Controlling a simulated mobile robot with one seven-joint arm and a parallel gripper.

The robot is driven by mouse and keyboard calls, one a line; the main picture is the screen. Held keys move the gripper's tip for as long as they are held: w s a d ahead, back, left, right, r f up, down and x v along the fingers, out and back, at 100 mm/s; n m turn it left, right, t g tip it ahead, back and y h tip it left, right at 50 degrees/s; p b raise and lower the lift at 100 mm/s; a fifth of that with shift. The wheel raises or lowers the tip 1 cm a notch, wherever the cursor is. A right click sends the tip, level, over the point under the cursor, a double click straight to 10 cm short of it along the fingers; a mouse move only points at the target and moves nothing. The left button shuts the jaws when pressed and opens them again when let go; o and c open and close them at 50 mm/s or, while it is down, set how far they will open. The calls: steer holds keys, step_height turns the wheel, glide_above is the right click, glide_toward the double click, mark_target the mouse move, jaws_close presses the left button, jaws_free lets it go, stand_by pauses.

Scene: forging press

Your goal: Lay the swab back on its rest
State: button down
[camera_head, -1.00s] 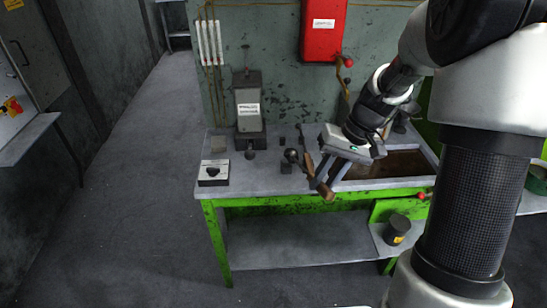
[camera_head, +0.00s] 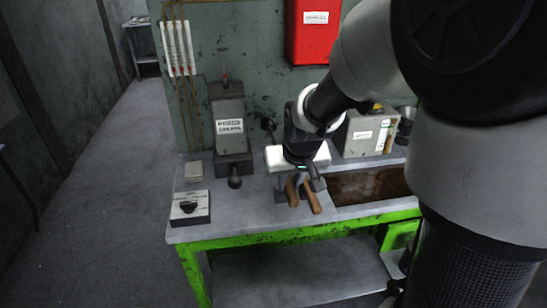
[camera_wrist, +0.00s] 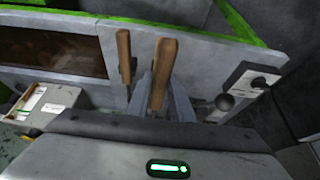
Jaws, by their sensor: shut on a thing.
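My gripper (camera_head: 299,186) points down over the front of the bench, left of the brown-filled trough. It is shut on a wooden handle (camera_wrist: 162,75), which I take to be the swab's; this stands between the fingers in the wrist view and also shows in the head view (camera_head: 292,190). A second wooden handle (camera_wrist: 124,55) lies apart from the fingers, on the trough side; the head view shows it at the right (camera_head: 312,198). The swab's head is hidden behind my gripper. I cannot make out the swab's rest clearly; whether the swab touches anything is unclear.
The brown-filled trough (camera_head: 370,186) is set in the bench at right. A grey box (camera_head: 364,134) stands behind it. A dark press device (camera_head: 229,120) with a ball knob and a small switch box (camera_head: 190,207) stand left. Bare bench top lies between.

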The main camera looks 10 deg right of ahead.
steer(key=b+x, duration=0.2)
steer(key=x, duration=0.2)
steer(key=w+b+x, duration=0.1)
steer(key=b+x, duration=0.1)
steer(key=x, duration=0.2)
steer(key=shift+r, duration=0.15)
steer(key=shift+f+b, duration=1)
steer(key=shift+f, duration=0.05)
stand_by(0.6)
steer(key=c, duration=1.5)
jaws_free()
steer(key=p+v, duration=0.3)
steer(key=v, duration=1.4)
steer(key=shift+s, duration=0.1)
steer(key=s+r+p, duration=0.1)
steer(key=s+r, duration=0.2)
steer(key=s, duration=1.5)
steer(key=shift+t, duration=0.3)
step_height(320, 180, up, 15)
steer(key=p, duration=1.5)
steer(key=shift+w+f, duration=0.1)
steer(key=shift+w, duration=0.05)
